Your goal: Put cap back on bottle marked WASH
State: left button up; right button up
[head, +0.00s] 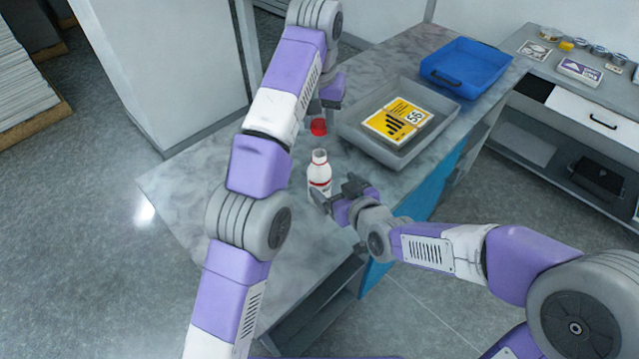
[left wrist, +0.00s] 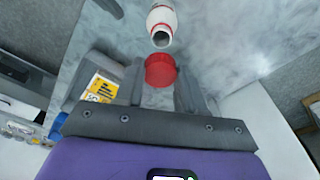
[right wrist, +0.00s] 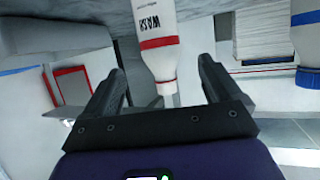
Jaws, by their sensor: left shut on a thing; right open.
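The white bottle (head: 319,172) with red bands stands uncapped and upright on the counter. In the right wrist view the bottle (right wrist: 157,45) shows the word WASH. The red cap (head: 318,127) is held by my left gripper, above and behind the bottle in the head view. In the left wrist view the cap (left wrist: 160,70) sits between the fingers of my left gripper (left wrist: 160,88), close to the bottle's open mouth (left wrist: 161,35) but apart from it. My right gripper (right wrist: 160,88) is open, with its fingers on either side of the bottle's upper part.
A side bench (head: 590,80) holds several small tins. The counter's left part (head: 190,185) is clear.

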aim_at(317, 172)
jog(key=x, duration=1)
jog(key=shift+f, duration=0.15)
jog(key=shift+c, duration=0.4)
jog(key=c, duration=1.4)
pick_arm(q)
jog(key=shift+s+f, duration=0.1)
jog(key=shift+f, duration=2.45)
pick_arm(e)
jog(key=shift+c, duration=0.2)
